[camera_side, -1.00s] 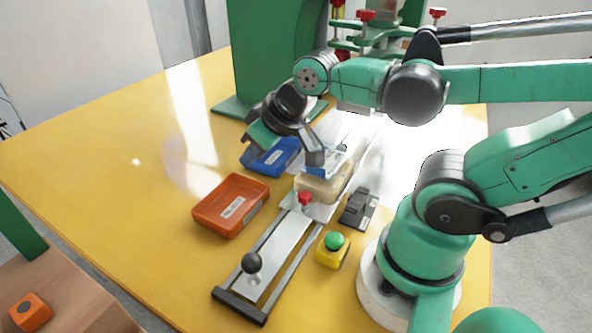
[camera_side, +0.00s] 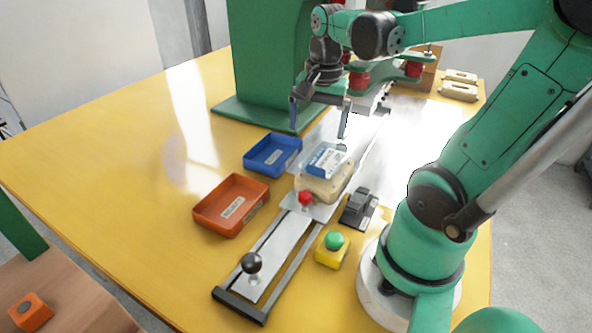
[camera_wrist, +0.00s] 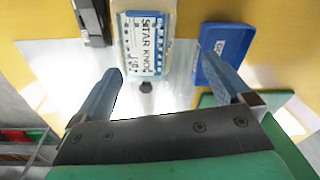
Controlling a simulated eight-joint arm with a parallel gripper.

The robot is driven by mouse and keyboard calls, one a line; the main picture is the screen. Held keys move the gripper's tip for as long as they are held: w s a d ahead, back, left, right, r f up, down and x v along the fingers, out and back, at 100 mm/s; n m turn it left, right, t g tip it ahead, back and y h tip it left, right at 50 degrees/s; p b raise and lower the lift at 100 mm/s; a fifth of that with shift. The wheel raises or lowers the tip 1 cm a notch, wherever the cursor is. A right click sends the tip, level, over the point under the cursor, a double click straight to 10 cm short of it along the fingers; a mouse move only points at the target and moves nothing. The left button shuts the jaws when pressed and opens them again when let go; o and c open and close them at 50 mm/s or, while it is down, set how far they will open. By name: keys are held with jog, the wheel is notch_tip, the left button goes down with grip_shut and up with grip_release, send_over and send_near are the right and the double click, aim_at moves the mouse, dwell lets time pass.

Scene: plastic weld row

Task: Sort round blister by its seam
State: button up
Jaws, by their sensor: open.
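The blister pack, clear with a blue and white card (camera_side: 327,160), lies on the beige nest block (camera_side: 318,187) on the slide. In the wrist view the card (camera_wrist: 147,45) reads "SITAR KNOB"; its seam is too small to judge. My gripper (camera_side: 318,118) is open and empty, above and behind the pack, fingers pointing down. In the wrist view my gripper (camera_wrist: 165,80) has its fingers apart, with the pack beyond their tips. A blue tray (camera_side: 272,153) and an orange tray (camera_side: 230,205) stand left of the slide, both looking empty; their labels are unreadable.
The metal slide (camera_side: 275,250) runs forward to a black knob (camera_side: 251,262). A red knob (camera_side: 305,198) stands before the nest. A green button on a yellow box (camera_side: 333,252) and a black clamp (camera_side: 358,208) stand right. The green press (camera_side: 265,60) rises behind. The table's left is clear.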

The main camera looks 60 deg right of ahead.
aim_at(326, 160)
jog(key=d+m, duration=0.1)
jog(key=s+d+m, duration=0.1)
jog(key=shift+s+f+m+g+y, duration=0.1)
jog(key=shift+s+m+g+y, duration=0.1)
jog(key=shift+m+g+y, duration=0.15)
jog(key=shift+f, duration=3.4)
jog(key=c, duration=0.8)
jog(key=shift+o, duration=0.2)
jog(key=shift+r, duration=2.3)
jog(key=shift+r, duration=2.5)
